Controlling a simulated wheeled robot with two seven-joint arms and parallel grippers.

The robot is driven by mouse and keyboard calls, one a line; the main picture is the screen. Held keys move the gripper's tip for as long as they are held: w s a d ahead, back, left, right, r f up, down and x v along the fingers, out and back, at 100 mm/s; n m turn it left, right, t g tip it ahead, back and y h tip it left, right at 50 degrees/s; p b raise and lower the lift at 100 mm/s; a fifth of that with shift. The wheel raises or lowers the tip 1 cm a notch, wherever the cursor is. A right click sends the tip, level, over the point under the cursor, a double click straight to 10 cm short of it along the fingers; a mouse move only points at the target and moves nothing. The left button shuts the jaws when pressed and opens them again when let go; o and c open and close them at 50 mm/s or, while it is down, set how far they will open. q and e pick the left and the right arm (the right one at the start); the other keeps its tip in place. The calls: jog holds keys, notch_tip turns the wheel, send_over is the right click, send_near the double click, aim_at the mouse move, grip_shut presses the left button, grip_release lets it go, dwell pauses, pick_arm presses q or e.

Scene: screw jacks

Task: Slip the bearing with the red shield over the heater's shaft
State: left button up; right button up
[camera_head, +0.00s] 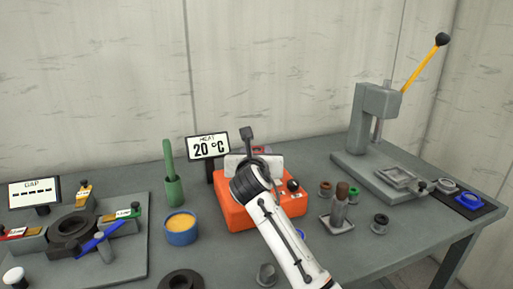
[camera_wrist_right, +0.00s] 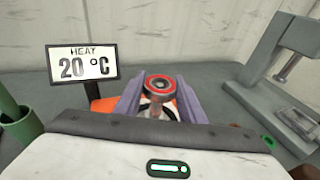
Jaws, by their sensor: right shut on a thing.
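The bearing with the red shield (camera_wrist_right: 162,92) is between the two fingers of my right gripper (camera_wrist_right: 160,88) in the right wrist view, its red ring facing the camera. My right gripper (camera_head: 260,153) is shut on it, above the orange heater (camera_head: 232,213). In the head view only a sliver of red (camera_head: 261,149) shows behind my wrist. A brownish post-like part shows just under the bearing in the wrist view. The heater's shaft is mostly hidden, and I cannot tell whether the bearing is around it or above it. My left gripper is not in view.
The heat display (camera_head: 208,146) reads 20 °C. A blue cup (camera_head: 181,233) and a green holder (camera_head: 174,190) stand left of the heater. Several small rings and a post on a tray (camera_head: 337,224) stand right. A press (camera_head: 373,125) with a yellow lever is at back right.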

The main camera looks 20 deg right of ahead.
jog(key=shift+f+b, duration=0.35)
jog(key=shift+f, duration=2)
jog(key=o, duration=1.2)
jog(key=v, duration=1)
jog(key=shift+s+p, duration=0.15)
jog(key=shift+p, duration=0.2)
